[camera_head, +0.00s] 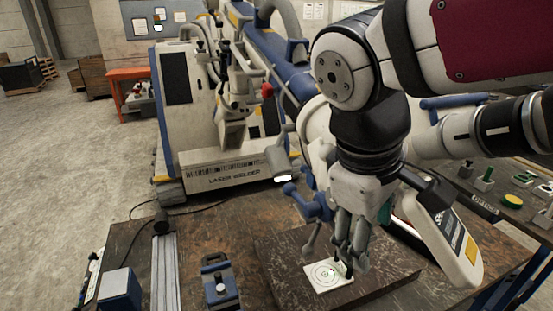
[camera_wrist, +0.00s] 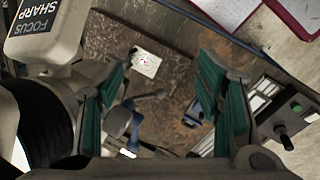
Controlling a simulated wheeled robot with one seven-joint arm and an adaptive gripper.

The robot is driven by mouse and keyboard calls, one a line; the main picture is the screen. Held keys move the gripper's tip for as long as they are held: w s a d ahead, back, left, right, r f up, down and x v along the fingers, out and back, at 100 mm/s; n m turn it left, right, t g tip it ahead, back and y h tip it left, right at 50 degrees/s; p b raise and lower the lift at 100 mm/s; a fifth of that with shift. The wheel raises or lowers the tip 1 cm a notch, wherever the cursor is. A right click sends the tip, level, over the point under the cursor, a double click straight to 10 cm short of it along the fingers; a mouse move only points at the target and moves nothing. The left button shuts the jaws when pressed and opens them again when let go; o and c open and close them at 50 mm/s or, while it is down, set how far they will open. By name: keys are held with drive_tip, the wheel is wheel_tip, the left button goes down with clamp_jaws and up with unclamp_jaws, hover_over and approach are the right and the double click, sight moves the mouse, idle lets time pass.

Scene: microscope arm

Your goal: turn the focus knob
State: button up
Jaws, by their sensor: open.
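A white housing with a "FOCUS SHARP" label (camera_wrist: 40,25) fills the upper left corner of the wrist view. A large black ribbed round part (camera_wrist: 45,120) lies just below it, left of my gripper; it looks like the focus knob, though I cannot be sure. In the head view, a white labelled housing (camera_head: 452,240) with a yellow sticker hangs right of my gripper (camera_head: 350,240). My gripper (camera_wrist: 163,75) is open, its teal pads wide apart with nothing between them. The ribbed part is beside the left finger, not between the fingers.
A white card with a ring mark (camera_head: 328,275) lies on a dark plate (camera_head: 285,245) below my gripper. A blue clamp (camera_head: 221,285) and a metal rail (camera_head: 165,275) stand left on the bench. The laser welder (camera_head: 235,170) stands behind. Small tools (camera_head: 485,178) lie at right.

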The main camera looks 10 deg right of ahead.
drive_tip(key=w+a+r+n+t+h, duration=0.1)
drive_tip(key=w+a+n+t+h, duration=0.1)
drive_tip(key=w+a+n+h, duration=0.9)
drive_tip(key=shift+n+y, duration=0.4)
drive_tip(key=shift+n, duration=0.3)
drive_tip(key=x, duration=0.4)
drive_tip(key=p+x, duration=0.1)
drive_tip(key=x, duration=0.3)
drive_tip(key=s+p+x, duration=0.1)
drive_tip(key=x, duration=0.3)
drive_tip(key=shift+d+f, duration=0.2)
drive_tip(key=shift+f, duration=0.05)
drive_tip(key=c, duration=1.1)
